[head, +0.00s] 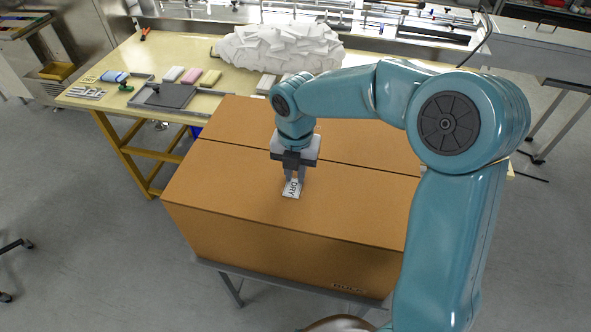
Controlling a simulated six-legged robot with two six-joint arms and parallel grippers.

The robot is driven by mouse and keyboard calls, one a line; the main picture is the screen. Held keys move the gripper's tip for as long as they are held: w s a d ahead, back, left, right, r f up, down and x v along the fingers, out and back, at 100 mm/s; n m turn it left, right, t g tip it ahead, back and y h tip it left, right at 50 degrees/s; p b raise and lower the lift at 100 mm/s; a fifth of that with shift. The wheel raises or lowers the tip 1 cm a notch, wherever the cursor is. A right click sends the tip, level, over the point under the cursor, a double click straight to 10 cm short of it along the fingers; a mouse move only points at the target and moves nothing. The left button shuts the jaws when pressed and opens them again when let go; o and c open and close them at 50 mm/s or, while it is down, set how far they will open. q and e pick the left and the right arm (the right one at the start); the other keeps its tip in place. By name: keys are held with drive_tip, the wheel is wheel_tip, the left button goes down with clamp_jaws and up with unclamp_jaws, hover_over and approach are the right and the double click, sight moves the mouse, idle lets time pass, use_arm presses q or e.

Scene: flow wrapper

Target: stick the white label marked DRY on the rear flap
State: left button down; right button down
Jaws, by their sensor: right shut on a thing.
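The white label marked DRY (291,189) is between the fingertips of my right gripper (294,179), which points down and is shut on it. The label is over the near flap (235,185) of the big brown cardboard box, close to its surface; I cannot tell whether it touches. The rear flap (245,115) lies flat on the far side of the seam across the box top. My right arm covers part of the right side of the box top. My left gripper is not in view.
The box stands on a grey stand (230,283). Behind it, a yellow table (130,62) holds a dark grey tray (170,97), colored blocks and a heap of white pieces (280,47). Grey floor is open at left.

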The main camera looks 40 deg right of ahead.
sight(296, 181)
drive_tip(key=c, duration=1.4)
unclamp_jaws()
drive_tip(key=o, duration=0.5)
wheel_tip(296, 181, up, 8)
drive_tip(key=p, duration=0.7)
drive_tip(key=shift+f, duration=0.1)
